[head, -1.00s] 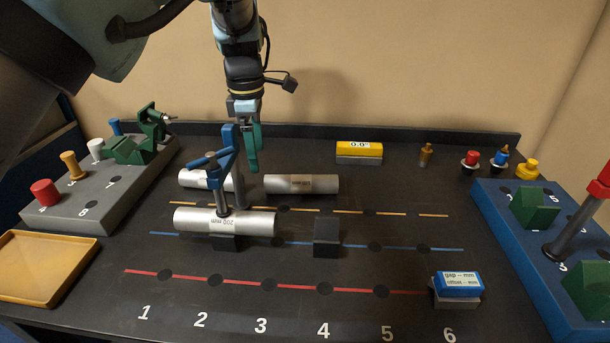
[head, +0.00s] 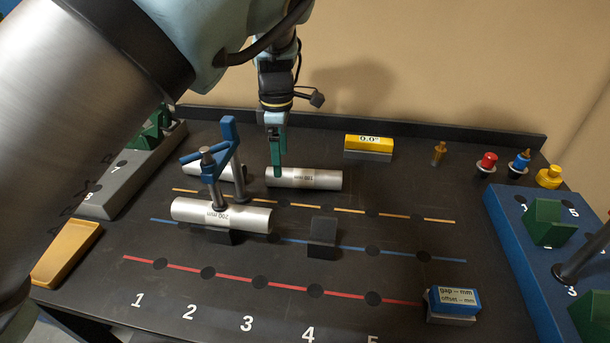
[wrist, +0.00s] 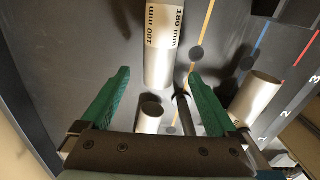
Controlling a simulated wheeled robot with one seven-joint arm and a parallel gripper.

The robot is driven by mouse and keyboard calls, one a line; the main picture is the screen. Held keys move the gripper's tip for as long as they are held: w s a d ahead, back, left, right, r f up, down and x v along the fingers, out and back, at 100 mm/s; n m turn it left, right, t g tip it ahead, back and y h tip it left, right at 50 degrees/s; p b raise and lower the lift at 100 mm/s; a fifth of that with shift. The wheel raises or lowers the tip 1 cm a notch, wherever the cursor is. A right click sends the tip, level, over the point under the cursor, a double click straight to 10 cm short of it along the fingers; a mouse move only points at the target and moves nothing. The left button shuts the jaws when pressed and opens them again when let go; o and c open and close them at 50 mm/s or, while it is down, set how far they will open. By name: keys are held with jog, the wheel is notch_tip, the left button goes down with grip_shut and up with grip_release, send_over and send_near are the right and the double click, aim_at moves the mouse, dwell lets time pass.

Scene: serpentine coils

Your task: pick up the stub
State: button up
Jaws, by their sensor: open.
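The stub appears to be the short plain silver tube (head: 226,174) lying at the back left, partly hidden behind the blue clamp (head: 229,140). In the wrist view the stub (wrist: 150,117) shows its dark open end, low in the picture between the green fingers and partly cut off by the gripper body. My gripper (head: 278,165) is open and empty. In the head view its fingers overlap the left part of the 180 mm tube (head: 315,179). I cannot tell the height above it.
The clamp stands over the 200 mm tube (head: 240,217), close in front of the stub. A dark block (head: 322,238) sits on the blue line. A yellow 0.0° gauge (head: 368,144) stands at the back. The front centre is clear.

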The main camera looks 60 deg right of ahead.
aim_at(291, 177)
jog(key=shift+f+p, duration=1.35)
jog(key=shift+f, duration=1.35)
grip_shut()
